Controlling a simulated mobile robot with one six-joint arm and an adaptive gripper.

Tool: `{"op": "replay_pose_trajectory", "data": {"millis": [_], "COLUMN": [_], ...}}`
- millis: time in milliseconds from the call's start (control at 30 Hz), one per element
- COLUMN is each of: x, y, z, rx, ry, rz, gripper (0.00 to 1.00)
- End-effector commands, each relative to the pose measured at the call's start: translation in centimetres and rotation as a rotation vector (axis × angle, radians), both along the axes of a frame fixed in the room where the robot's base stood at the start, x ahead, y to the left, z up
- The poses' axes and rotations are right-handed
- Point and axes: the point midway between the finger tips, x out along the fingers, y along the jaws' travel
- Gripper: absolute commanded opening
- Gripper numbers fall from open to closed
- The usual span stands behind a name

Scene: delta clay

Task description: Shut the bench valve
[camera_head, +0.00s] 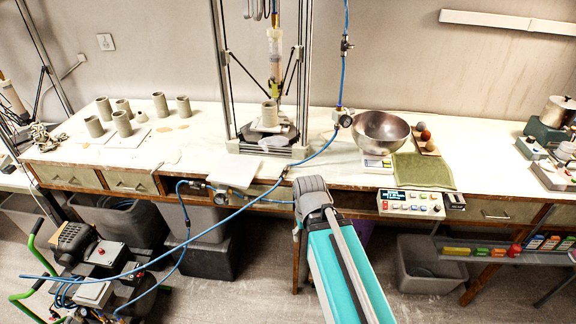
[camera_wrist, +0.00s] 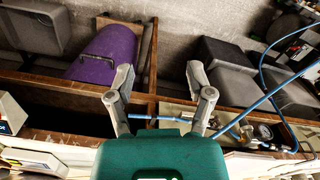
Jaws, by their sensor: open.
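My gripper (camera_wrist: 159,70) is open in the wrist view, its two grey fingers apart with nothing held between them. A thin blue line (camera_wrist: 155,117) crosses the gap near the finger bases, with small metal fittings (camera_wrist: 240,128) and a round gauge (camera_wrist: 264,131) to the right. In the head view these fittings (camera_head: 198,186) are on the bench's front edge, left of my gripper. The bench valve's handle is not clear; part of the line there is hidden behind my gripper. I cannot tell whether a finger touches the line.
The bench top (camera_head: 190,150) holds clay cylinders, a metal bowl (camera_head: 381,130) and a printer frame (camera_head: 223,75). A control box (camera_head: 410,204) sits on the front edge, right of my arm. A blue hose (camera_head: 245,208) loops left toward a compressor (camera_head: 95,262).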

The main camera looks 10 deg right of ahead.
Motion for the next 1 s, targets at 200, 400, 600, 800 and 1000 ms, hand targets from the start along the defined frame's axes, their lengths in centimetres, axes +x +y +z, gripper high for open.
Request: {"op": "replay_pose_trajectory", "data": {"millis": [200, 400, 600, 800, 1000], "x": [2.1, 6.9, 13.7, 20.1, 24.4], "y": [-0.1, -0.5, -1.5, -3.0, -4.3], "z": [1.5, 4.7, 9.0, 13.1, 15.9], "rx": [0.024, 0.079, 0.143, 0.184, 0.196], "ry": [-0.013, -0.052, -0.132, -0.235, -0.321], "rz": [0.071, 0.238, 0.479, 0.721, 0.892], "gripper": [0.91, 0.91, 0.91, 0.91, 0.91]}}
